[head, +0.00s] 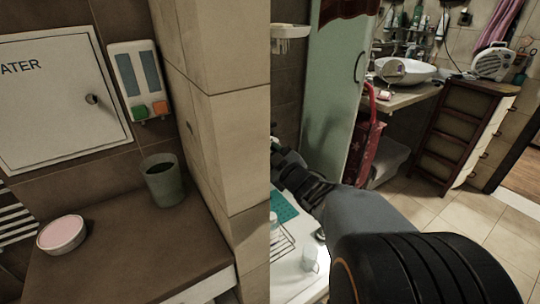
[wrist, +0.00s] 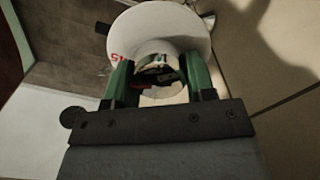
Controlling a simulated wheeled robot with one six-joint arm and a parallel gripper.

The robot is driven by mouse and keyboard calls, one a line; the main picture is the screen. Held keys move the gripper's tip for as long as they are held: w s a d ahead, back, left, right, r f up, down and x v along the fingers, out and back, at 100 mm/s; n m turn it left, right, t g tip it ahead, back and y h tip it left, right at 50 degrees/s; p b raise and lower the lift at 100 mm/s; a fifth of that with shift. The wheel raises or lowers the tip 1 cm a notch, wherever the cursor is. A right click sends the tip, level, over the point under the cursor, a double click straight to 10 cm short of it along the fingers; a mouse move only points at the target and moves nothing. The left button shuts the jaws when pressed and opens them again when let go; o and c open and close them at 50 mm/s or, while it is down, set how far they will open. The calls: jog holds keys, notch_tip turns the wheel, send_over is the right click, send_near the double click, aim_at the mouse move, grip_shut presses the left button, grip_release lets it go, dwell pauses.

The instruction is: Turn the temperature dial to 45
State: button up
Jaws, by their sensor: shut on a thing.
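The temperature dial (wrist: 160,27) shows in the wrist view as a white round disc with a paler knob at its centre. Dark parts and a bit of red show between the fingers. The dial's setting cannot be told. In the head view, my arm reaches back past the tiled wall corner, and neither the dial nor the fingertips can be made out.
A tiled wall corner (head: 222,90) stands left of my arm. A brown counter (head: 120,250) holds a grey cup (head: 163,181) and a pink-topped round tin (head: 61,236). A green panel (head: 335,95) stands behind my arm. Floor (head: 440,207) is open at the right.

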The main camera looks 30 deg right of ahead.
jog(key=shift+f, duration=0.1)
jog(key=o, duration=0.9)
jog(key=shift+o, duration=0.2)
jog(key=shift+s, duration=0.1)
